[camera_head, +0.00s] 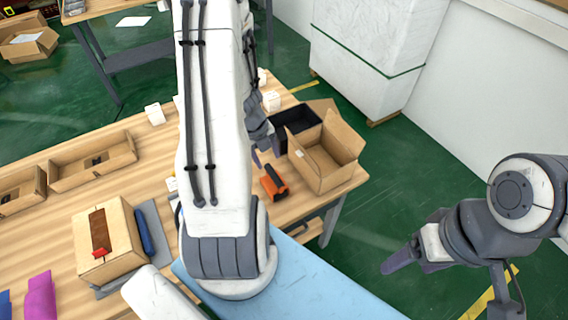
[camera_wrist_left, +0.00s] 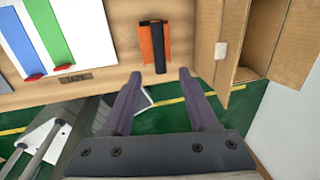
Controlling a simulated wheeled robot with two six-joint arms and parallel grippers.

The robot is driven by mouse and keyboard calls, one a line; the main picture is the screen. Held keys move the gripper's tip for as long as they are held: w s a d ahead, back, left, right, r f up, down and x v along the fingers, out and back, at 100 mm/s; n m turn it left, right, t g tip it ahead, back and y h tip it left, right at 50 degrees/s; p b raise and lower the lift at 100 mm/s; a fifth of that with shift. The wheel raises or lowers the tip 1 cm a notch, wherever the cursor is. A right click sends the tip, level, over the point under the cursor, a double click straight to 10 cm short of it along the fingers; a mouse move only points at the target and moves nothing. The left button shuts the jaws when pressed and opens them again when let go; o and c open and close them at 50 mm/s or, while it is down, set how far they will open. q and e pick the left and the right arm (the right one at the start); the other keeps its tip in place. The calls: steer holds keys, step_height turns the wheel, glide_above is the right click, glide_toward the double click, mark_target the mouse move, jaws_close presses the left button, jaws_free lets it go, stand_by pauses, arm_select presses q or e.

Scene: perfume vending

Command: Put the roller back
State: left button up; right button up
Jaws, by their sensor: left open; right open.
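A dark cylinder, which looks like the roller (camera_head: 276,179), lies along an orange piece (camera_head: 268,186) near the table's right edge. In the left wrist view the dark roller (camera_wrist_left: 159,48) rests against the orange piece (camera_wrist_left: 145,45), ahead of my fingertips. My left gripper (camera_head: 265,153) is open and empty, just behind and above the orange piece in the head view, partly hidden by my arm. Its spread fingers (camera_wrist_left: 158,75) show in the wrist view, apart from the roller. My right gripper (camera_head: 402,262) is open and empty, off the table to the right.
An open cardboard box (camera_head: 325,155) and a black bin (camera_head: 296,118) stand close to the orange piece. Shallow cardboard trays (camera_head: 92,165) lie further left. Green floor is free at right.

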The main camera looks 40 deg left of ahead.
arm_select(q)
steer(key=shift+w+r, duration=0.1)
steer(key=w+d+r+n+t+y, duration=0.35)
steer(key=w+d+r+n, duration=0.4)
steer(key=d+r, duration=0.45)
steer(key=s+d+r+n+g+h, duration=0.2)
steer(key=s+d+r+n, duration=0.1)
steer(key=s+d, duration=0.6)
steer(key=s+d+r+n+g+h, duration=0.1)
steer(key=s+d+r+n+g, duration=0.2)
steer(key=s+d, duration=0.7)
steer(key=shift+s+n+h, duration=0.35)
steer(key=shift+s+n, duration=0.5)
steer(key=shift+s, duration=0.35)
steer(key=shift+a+f+g, duration=0.1)
steer(key=shift+g, duration=0.15)
step_height(320, 180, down, 5)
steer(key=b, duration=0.5)
